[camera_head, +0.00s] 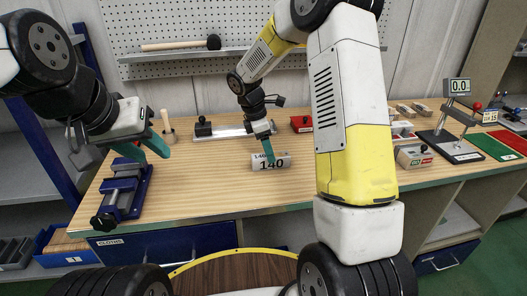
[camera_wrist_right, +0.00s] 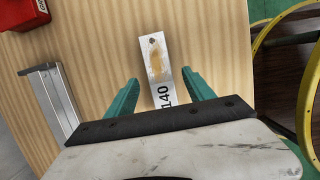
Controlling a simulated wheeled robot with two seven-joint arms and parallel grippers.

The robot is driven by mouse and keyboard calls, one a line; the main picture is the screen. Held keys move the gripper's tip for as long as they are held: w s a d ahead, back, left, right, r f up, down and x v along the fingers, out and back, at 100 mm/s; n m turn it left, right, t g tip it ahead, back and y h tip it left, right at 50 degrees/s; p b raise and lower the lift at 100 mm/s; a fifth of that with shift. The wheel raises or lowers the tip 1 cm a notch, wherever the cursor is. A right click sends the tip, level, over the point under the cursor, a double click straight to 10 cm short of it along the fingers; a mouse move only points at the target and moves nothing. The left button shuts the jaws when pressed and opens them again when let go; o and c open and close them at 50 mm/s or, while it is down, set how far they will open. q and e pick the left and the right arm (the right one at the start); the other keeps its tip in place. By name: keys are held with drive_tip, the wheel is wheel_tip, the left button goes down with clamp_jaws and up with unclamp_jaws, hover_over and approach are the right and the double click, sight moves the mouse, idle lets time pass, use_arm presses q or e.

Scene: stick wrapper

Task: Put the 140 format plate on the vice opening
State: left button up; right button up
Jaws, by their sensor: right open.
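The 140 format plate (camera_head: 284,161) is a light metal strip on the wooden table, at the middle of the head view. In the right wrist view the plate (camera_wrist_right: 156,62) shows a hole near its far end, a brownish patch and the number 140. My right gripper (camera_head: 270,160) is just above the plate; in its wrist view the open fingers (camera_wrist_right: 160,88) stand on either side of the numbered end, with gaps. The blue vice (camera_head: 124,188) stands at the table's left front. My left gripper (camera_head: 154,157) hangs above the vice, fingers apart and empty.
A metal rail (camera_head: 222,133) lies behind the plate, beside a red box (camera_head: 301,123). A wooden-handled tool (camera_head: 168,128) stands at the back left. A gauge stand (camera_head: 451,143) is at right. The table between vice and plate is clear.

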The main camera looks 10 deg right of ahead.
drive_tip(key=shift+x, duration=1.15)
clamp_jaws()
drive_tip(key=shift+r, duration=0.15)
